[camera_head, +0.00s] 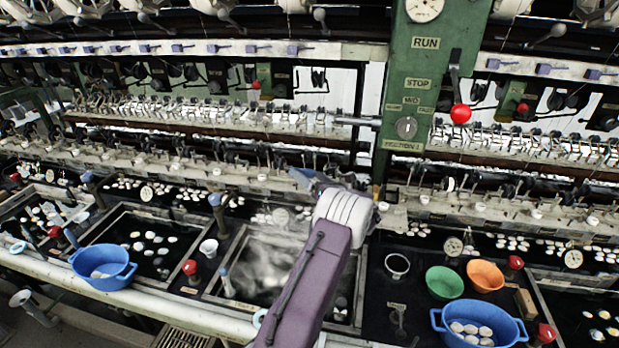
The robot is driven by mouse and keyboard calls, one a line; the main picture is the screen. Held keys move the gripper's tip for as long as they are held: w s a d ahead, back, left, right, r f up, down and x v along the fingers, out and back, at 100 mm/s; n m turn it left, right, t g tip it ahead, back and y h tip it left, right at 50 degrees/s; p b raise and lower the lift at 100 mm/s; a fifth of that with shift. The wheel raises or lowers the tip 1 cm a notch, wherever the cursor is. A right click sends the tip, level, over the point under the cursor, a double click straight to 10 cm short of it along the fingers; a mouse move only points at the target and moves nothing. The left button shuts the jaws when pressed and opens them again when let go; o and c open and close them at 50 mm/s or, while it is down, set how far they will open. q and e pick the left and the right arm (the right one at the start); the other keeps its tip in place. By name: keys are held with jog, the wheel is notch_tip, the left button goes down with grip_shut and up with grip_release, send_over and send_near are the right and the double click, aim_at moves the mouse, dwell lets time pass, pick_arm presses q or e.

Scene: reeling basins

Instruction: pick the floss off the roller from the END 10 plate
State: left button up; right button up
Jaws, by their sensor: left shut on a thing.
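My left arm rises from the bottom middle. Its gripper (304,180), blue-grey past a white ribbed wrist, is at the long pale rail (225,172) of rollers and small fittings, just left of the green post. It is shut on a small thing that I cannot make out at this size. The roller there is partly hidden by the gripper and wrist. I cannot pick out the floss or read an END 10 plate. My right gripper is not in view.
A green post (408,110) with a red-knobbed lever (461,113) stands right of the gripper. Below are a steaming basin (255,268), blue tubs (104,266) (480,325), a green bowl (444,283) and an orange bowl (485,276). Several hooks and fittings crowd the rails.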

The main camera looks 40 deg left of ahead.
pick_arm(q)
jog(key=shift+s+a+f, duration=0.15)
jog(key=shift+a, duration=0.1)
jog(key=shift+s+a, duration=0.25)
jog(key=shift+a, duration=0.3)
jog(key=s+d+r+p, duration=0.3)
jog(key=s+r, duration=0.2)
jog(key=shift+p, duration=0.3)
jog(key=shift+a, duration=0.1)
